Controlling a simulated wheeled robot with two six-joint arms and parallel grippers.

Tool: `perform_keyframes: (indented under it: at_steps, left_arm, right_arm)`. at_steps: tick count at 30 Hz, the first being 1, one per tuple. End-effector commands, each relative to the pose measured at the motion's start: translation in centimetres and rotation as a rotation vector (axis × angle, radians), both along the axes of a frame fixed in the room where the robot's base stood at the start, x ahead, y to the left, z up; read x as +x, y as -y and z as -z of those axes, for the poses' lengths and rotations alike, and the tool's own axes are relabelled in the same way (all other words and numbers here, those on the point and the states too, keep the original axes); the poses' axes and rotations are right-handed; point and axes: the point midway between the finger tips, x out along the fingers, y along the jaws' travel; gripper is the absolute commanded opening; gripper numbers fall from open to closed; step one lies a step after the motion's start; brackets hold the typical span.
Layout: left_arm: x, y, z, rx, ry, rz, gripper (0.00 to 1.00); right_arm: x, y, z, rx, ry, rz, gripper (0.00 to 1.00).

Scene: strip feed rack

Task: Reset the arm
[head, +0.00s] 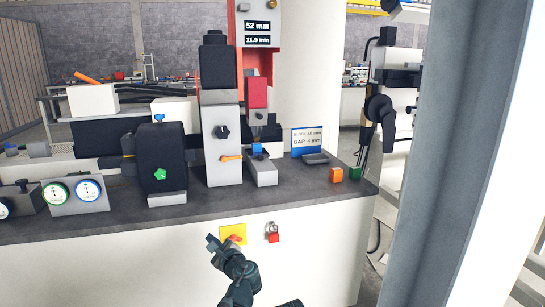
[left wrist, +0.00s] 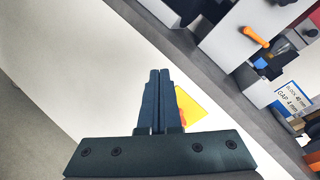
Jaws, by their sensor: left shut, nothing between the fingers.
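My left gripper (head: 214,242) is dark and comes up from the bottom of the head view, in front of the white cabinet face. Its fingers are together with nothing between them, as the left wrist view (left wrist: 159,100) also shows. It is just left of a yellow plate (head: 234,231) with an orange-red part on it, partly hidden by the arm. The yellow plate shows behind the fingers in the left wrist view (left wrist: 190,104). I cannot tell whether the gripper touches it. My right gripper is not in view.
The dark worktop (head: 265,197) carries a grey and black machine (head: 221,140), round dials (head: 88,191), a GAP 4 mm sign (head: 307,141), and an orange block (head: 336,174) beside a green block (head: 355,173). A red switch (head: 272,234) is on the cabinet front. A grey post (head: 440,150) stands at right.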

Motion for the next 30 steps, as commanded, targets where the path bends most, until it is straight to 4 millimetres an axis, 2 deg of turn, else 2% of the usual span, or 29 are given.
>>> perform_keyframes:
  at_steps: [3, 6, 9, 13, 16, 21, 28, 30]
  left_arm:
    - [-3.2, -3.3, 3.6, -0.295, 0.019, -0.154, 0.00]
    - [-6.9, -5.4, 7.9, -0.610, 0.037, -0.345, 0.00]
    - [-10.9, -5.9, 12.0, -0.910, 0.047, -0.560, 0.00]
    - [-15.0, -4.8, 15.6, -1.192, 0.044, -0.801, 0.00]
    - [-17.4, -3.5, 17.1, -1.337, 0.035, -0.949, 0.00]
    - [-20.6, -1.3, 18.6, -1.517, 0.008, -1.161, 0.00]
    - [-24.0, 1.9, 19.3, -1.686, -0.047, -1.409, 0.00]
    - [-24.3, 3.3, 19.3, -1.650, -0.079, -1.376, 0.00]
  right_arm:
    - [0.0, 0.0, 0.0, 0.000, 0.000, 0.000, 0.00]
    - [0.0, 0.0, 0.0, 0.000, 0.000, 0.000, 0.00]
    - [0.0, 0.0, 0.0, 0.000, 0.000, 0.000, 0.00]
    - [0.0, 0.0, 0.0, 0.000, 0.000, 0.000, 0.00]
    - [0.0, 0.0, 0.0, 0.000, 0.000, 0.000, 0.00]
    - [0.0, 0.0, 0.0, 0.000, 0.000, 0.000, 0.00]
    - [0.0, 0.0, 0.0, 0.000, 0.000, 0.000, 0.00]
    - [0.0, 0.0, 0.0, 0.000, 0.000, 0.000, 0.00]
